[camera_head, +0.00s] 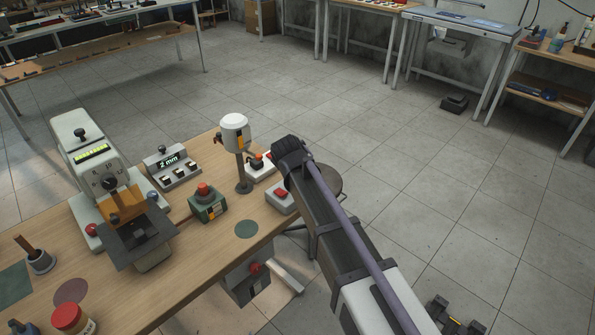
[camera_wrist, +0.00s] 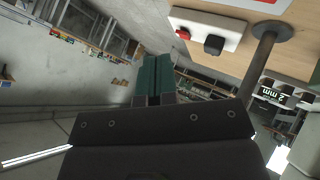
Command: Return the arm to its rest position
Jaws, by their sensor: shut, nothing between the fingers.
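My arm (camera_head: 345,215) rises from the lower right of the head view, with its dark joint near the table's right edge. My gripper (camera_wrist: 156,60) shows in the wrist view as two teal fingers lying side by side, shut and empty. It touches nothing that I can see. I cannot make out the gripper's fingers in the head view.
The wooden table (camera_head: 140,290) carries a grey-white machine (camera_head: 85,140), a "2 mm" display box (camera_head: 172,167), a green box with a red button (camera_head: 207,205) and a white-headed post (camera_head: 243,170). A white switch plate (camera_wrist: 205,28) shows near the fingers. Open floor lies right.

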